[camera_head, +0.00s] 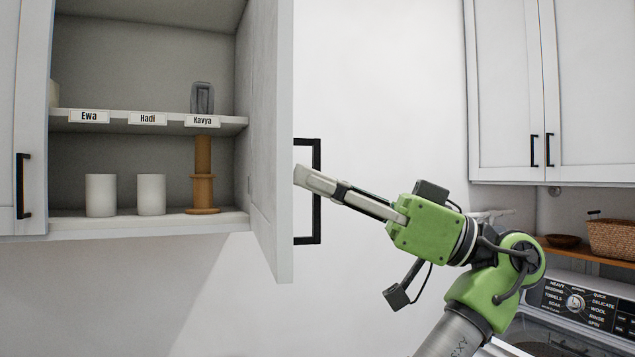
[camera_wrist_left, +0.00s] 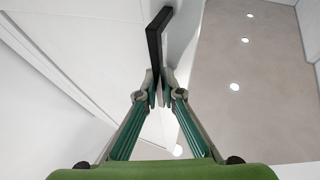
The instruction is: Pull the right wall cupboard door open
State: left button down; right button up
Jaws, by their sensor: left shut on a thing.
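The right wall cupboard door (camera_head: 268,130) is white and stands swung wide open, showing the cupboard's inside. Its black bar handle (camera_head: 317,215) is on the door's outer face and also shows in the left wrist view (camera_wrist_left: 154,48). My left gripper (camera_head: 304,180) is at the middle of the handle, with its fingers shut on it. In the left wrist view the gripper (camera_wrist_left: 158,82) has the dark bar running in between its fingertips. My right gripper is in neither view.
The open cupboard has a labelled shelf (camera_head: 172,122), two white cups (camera_head: 101,195), a wooden stand (camera_head: 203,185) and a grey item (camera_head: 203,98). The left door (camera_head: 10,120) is at the left edge. Another closed cupboard (camera_head: 590,90) hangs at right above a washer panel (camera_head: 580,303).

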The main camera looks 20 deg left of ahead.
pick_arm(q)
jog(key=c, duration=2.2)
grip_release()
jog(key=shift+s+r, duration=0.1)
notch_tip(320, 180, up, 10)
jog(key=shift+f, duration=0.1)
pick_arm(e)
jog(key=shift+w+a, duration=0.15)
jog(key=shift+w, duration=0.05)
